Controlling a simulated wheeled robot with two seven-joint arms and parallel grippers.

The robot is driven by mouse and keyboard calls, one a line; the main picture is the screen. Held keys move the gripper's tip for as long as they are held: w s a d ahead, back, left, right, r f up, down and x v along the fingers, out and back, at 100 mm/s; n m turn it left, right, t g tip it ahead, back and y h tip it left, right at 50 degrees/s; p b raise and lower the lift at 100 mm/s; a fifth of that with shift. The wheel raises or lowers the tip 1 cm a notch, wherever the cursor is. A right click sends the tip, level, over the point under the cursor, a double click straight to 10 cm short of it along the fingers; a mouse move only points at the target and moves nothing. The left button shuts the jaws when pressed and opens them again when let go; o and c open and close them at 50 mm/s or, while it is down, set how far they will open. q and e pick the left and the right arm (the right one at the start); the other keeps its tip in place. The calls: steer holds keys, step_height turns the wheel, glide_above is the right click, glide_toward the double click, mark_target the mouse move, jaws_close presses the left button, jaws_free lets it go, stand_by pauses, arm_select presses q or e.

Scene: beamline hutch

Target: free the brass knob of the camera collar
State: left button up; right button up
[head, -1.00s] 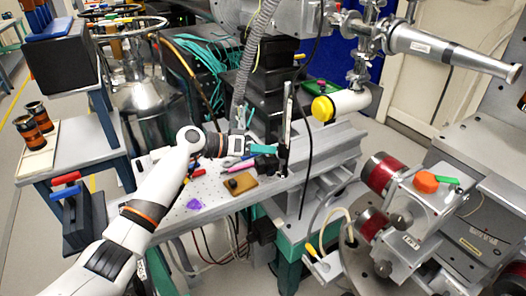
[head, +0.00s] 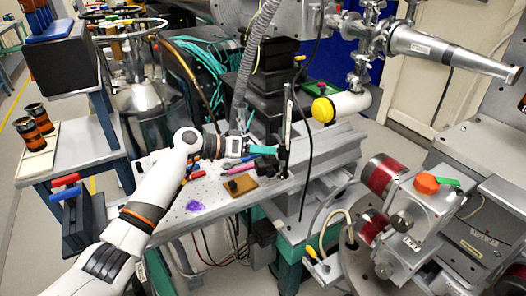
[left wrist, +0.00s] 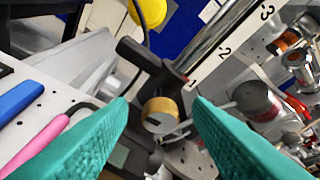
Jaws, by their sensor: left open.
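The brass knob (left wrist: 160,113) is a short round cylinder, its end facing the left wrist camera. It sits on the dark camera collar (left wrist: 148,66), next to the scale post (left wrist: 225,42) marked 2 and 3. My left gripper (left wrist: 162,103) is open, its teal fingers to either side of the knob with visible gaps. In the head view my left gripper (head: 272,152) is beside the upright post (head: 287,112); the knob cannot be made out there. Whether the fingertips are level with the knob in depth is unclear. My right gripper is not in view.
A blue tool and a pink tool (left wrist: 36,146) lie near the left finger. A tan block (head: 241,185) and a purple piece (head: 195,205) lie on the perforated plate (head: 210,190). A yellow-capped pipe (head: 323,110) and a hanging black cable are close right of the post.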

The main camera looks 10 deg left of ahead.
arm_select(q)
steer(key=b+v, duration=0.1)
steer(key=v, duration=1)
steer(key=shift+a, duration=0.2)
steer(key=shift+s, duration=0.1)
